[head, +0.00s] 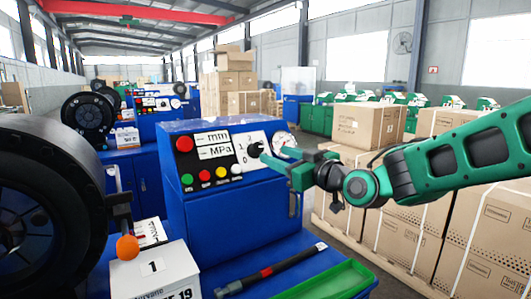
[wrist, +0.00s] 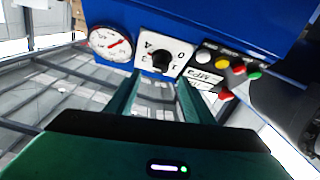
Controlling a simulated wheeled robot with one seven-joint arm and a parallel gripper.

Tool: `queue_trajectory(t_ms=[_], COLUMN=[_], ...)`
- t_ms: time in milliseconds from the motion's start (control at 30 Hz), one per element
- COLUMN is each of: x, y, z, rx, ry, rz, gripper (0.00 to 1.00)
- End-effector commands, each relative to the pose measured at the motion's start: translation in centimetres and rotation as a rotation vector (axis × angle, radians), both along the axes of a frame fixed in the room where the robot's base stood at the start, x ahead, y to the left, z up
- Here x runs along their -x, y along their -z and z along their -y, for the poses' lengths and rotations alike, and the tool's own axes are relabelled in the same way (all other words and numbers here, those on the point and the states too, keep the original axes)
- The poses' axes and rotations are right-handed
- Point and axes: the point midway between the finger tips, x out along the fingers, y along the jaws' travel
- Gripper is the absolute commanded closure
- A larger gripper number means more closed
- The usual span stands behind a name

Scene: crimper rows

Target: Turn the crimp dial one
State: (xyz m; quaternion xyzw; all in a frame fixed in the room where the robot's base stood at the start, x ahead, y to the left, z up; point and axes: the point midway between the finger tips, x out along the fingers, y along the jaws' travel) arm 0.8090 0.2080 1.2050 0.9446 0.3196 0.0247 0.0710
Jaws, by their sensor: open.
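The crimp dial (head: 255,149) is a black knob on a white numbered plate on the front of the blue control box (head: 230,210). In the wrist view the dial (wrist: 161,61) appears upside down, just beyond the fingertips and roughly between them. Where its pointer stands is too small to tell. My green gripper (head: 284,160) is in front of the dial, to its right in the head view. In the wrist view its two fingers (wrist: 159,82) are apart with nothing between them. They appear short of the knob; contact is not visible.
A round pressure gauge (head: 285,143) sits right of the dial, and coloured buttons (head: 205,175) sit to its lower left. A black hose (head: 270,271) and green tray (head: 330,284) lie in front. A lever with an orange ball (head: 127,247) stands left. Cardboard boxes (head: 367,125) fill the right.

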Motion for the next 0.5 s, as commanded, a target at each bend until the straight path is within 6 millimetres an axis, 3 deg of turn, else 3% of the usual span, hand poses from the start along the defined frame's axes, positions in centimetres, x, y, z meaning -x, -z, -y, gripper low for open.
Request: queue_trajectory(t_ms=[300, 500], x=[-4.4, -6.0], y=[0.1, 0.1], z=[-3.5, -4.6], rx=[0.001, 0.001], ry=[-0.002, -0.001], rz=[-0.001, -0.002], gripper=[0.52, 0.52])
